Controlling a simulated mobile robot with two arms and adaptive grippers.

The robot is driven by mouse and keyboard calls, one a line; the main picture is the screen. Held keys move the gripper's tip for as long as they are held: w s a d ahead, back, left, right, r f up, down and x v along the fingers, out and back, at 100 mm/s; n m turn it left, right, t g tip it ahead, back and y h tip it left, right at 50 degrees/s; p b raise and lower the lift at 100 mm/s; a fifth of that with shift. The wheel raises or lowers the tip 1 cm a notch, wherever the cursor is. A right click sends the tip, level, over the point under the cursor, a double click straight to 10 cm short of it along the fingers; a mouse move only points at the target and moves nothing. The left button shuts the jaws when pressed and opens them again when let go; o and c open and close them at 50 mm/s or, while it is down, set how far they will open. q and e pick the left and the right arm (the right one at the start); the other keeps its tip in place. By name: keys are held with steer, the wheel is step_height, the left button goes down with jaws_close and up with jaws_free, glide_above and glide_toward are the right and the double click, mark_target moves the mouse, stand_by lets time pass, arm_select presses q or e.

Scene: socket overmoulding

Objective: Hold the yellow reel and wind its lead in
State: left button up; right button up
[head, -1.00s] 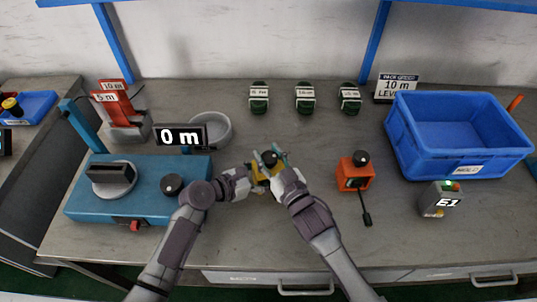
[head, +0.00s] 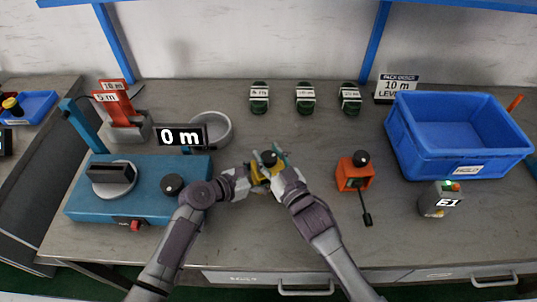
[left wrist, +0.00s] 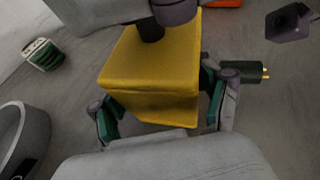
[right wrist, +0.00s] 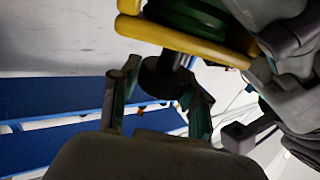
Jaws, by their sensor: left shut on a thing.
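The yellow reel (head: 262,178) is held just above the bench's middle. In the left wrist view it is a yellow block (left wrist: 150,75) between the fingers of my left gripper (left wrist: 160,103), which is shut on it. A dark plug with brass pins (left wrist: 252,71) shows beside the right-hand finger; most of its lead is hidden. My right gripper (head: 277,163) is at the reel's top. In the right wrist view a dark round knob (right wrist: 160,80) sits between the fingertips of my right gripper (right wrist: 163,92). I cannot tell whether they press on it. Yellow and green reel parts show above.
A blue machine (head: 140,200) with a "0 m" display (head: 180,135) stands left. A grey round bowl (head: 225,130) is behind the grippers. Several green-and-white reels (head: 305,98) line the back.

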steer(key=o, duration=0.4)
steer(key=shift+r, duration=0.1)
steer(key=v, duration=1.2)
steer(key=shift+d, duration=0.1)
steer(key=shift+w+f, duration=0.1)
steer(key=shift+f, duration=0.1)
